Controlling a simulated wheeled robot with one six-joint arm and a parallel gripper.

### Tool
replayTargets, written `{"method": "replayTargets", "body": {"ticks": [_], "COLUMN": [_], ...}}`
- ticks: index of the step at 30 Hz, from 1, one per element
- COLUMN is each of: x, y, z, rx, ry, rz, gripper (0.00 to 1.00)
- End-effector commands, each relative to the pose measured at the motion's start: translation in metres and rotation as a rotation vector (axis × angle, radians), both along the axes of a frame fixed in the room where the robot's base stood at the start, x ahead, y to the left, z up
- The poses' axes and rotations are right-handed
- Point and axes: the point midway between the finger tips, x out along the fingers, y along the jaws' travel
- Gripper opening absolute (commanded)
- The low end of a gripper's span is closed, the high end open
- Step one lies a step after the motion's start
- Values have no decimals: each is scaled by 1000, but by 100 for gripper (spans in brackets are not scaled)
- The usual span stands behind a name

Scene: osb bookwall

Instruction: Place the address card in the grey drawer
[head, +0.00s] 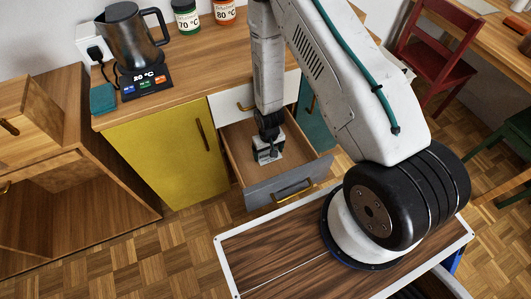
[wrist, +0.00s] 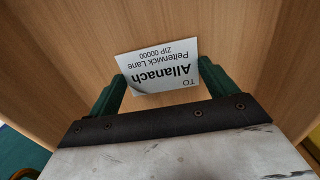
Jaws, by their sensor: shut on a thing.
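The address card (wrist: 158,66) is white with black print reading "TO Allanach, Pelterwick Lane, ZIP 00000", upside down in the wrist view. My gripper (wrist: 160,78) has its two dark green fingers at the card's left and right edges and is shut on it. The grey drawer (head: 285,186) is pulled open in the head view, with a grey front, a brass handle and a bare wooden inside. My gripper also shows in the head view (head: 268,158), pointing down inside the open drawer. Whether the card touches the drawer floor I cannot tell.
A kettle (head: 130,38) on its base, a teal block (head: 103,98) and two labelled jars (head: 186,18) stand on the wooden counter (head: 185,78). A yellow cabinet door (head: 160,155) is left of the drawer. A red chair (head: 436,45) stands at the right.

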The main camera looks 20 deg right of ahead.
Motion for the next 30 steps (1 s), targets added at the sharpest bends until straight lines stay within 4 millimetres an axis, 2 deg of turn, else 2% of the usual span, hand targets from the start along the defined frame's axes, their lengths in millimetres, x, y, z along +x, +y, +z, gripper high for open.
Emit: {"method": "replayTargets", "body": {"ticks": [14, 15, 16, 25, 30], "x": [0, 0, 0, -2, 0], "y": [0, 0, 0, 0, 0], "z": [-9, -9, -9, -6, 20], "rx": [0, 0, 0, 0, 0], "ry": [-1, -1, 0, 3, -1], "rz": [0, 0, 0, 1, 1], "gripper": [60, 93, 100, 100, 100]}}
